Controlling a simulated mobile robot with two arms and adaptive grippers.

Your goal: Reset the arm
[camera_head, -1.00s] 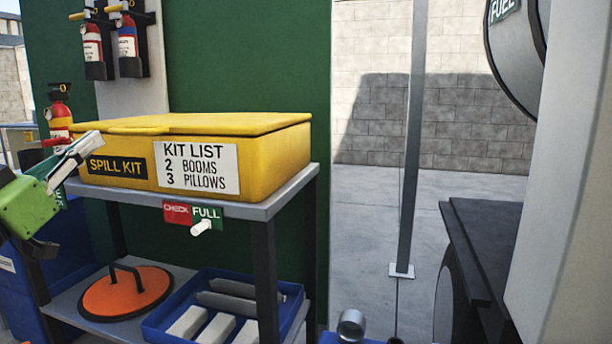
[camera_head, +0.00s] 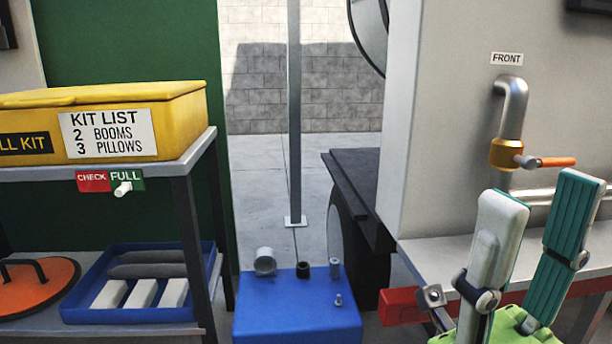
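My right gripper (camera_head: 541,195) stands at the lower right of the head view, fingers pointing up from its green body. One finger shows a pale grey side, the other a ribbed teal pad. The fingers are apart with nothing seen between them, so it is open and empty. It appears in front of a grey ledge and below a pipe with an orange-handled valve (camera_head: 508,153); I cannot tell how far it is from them. My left gripper is not in view.
A yellow spill kit box (camera_head: 185,118) sits closed on a shelf rack at left. Below are a blue tray (camera_head: 128,314) with pale blocks and an orange disc (camera_head: 35,288). A blue box (camera_head: 300,312) with small fittings stands at bottom centre. A grey post (camera_head: 294,110) rises behind.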

